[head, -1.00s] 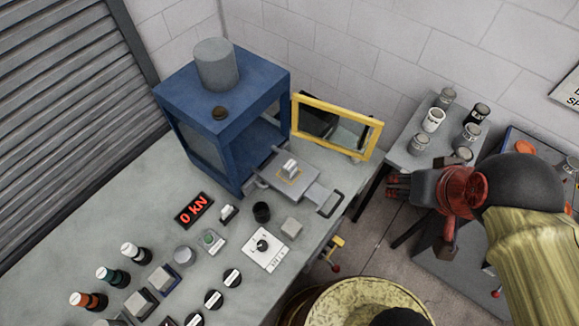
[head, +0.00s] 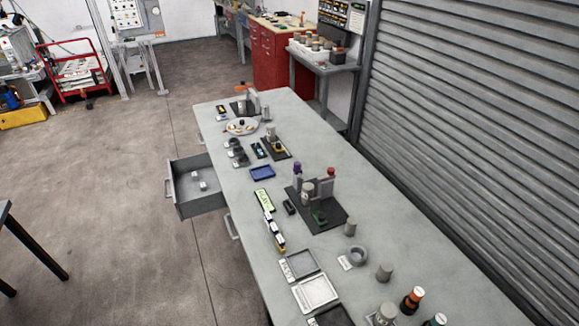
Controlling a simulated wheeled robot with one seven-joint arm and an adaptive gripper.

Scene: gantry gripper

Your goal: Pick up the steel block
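My gripper is not in view. No block can be picked out for certain as the steel block. Two small pale grey blocks (head: 198,182) lie inside the open drawer (head: 205,205) on the left side of the long bench (head: 330,160); I cannot tell their material. The drawer stands pulled out over the floor.
The bench carries a black stand (head: 318,212), a blue tray (head: 262,173), a white plate (head: 241,126), a grey ring (head: 357,256) and small bottles (head: 412,300). A grey shutter (head: 470,120) flanks it on the right. Floor (head: 110,180) left of the drawer is clear.

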